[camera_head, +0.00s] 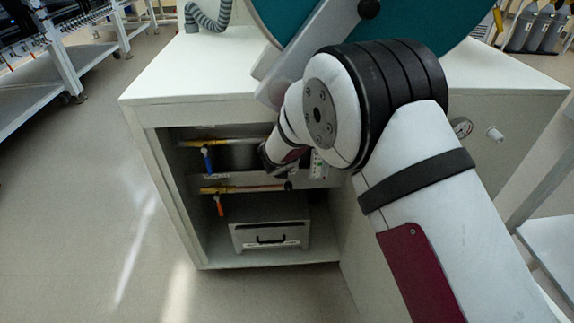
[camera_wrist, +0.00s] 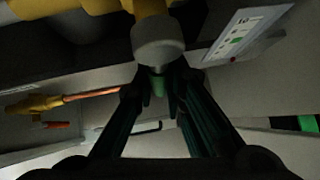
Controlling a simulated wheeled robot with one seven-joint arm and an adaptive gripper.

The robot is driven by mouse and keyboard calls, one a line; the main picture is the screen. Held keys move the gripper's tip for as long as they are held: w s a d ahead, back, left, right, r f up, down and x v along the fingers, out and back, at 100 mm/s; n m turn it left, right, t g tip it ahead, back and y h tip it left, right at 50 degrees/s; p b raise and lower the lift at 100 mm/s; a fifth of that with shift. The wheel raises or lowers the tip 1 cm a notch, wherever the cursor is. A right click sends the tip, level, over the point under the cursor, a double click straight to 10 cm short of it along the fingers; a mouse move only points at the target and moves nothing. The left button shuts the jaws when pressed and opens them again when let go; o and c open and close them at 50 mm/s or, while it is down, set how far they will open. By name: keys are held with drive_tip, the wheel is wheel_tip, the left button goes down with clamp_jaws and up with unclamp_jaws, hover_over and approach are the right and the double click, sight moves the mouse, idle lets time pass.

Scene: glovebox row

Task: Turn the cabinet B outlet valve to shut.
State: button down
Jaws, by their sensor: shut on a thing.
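In the wrist view a yellow valve body (camera_wrist: 152,8) with a grey round cap (camera_wrist: 158,42) is close ahead. A green handle (camera_wrist: 158,86) hangs below the cap. My gripper (camera_wrist: 157,76) has its dark fingers on both sides of this handle and is shut on it. In the head view my arm hides this valve and my fingertips. Two other valves show on yellow pipes inside the open cabinet, one with a blue handle (camera_head: 207,160) and one with an orange handle (camera_head: 219,206). I cannot read which valve is the cabinet B outlet.
A label card (camera_wrist: 245,35) is right of the grey cap. A yellow fitting (camera_wrist: 35,105) on a copper-coloured pipe is at left. A grey metal box (camera_head: 270,235) stands on the cabinet floor. The white cabinet wall (camera_head: 157,180) bounds the opening at left; the floor beyond is clear.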

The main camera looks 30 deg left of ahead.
drive_tip(key=c, duration=1.6)
unclamp_jaws()
drive_tip(key=shift+a, duration=0.1)
drive_tip(key=shift+c, duration=0.2)
drive_tip(key=s+d+r, duration=0.1)
drive_tip(key=s+d, duration=0.2)
drive_tip(key=s, duration=0.4)
drive_tip(key=s+d+r, duration=0.2)
drive_tip(key=s+d, duration=0.1)
drive_tip(key=s, duration=0.4)
drive_tip(key=shift+s+d+r, duration=0.15)
drive_tip(key=shift+r, duration=0.1)
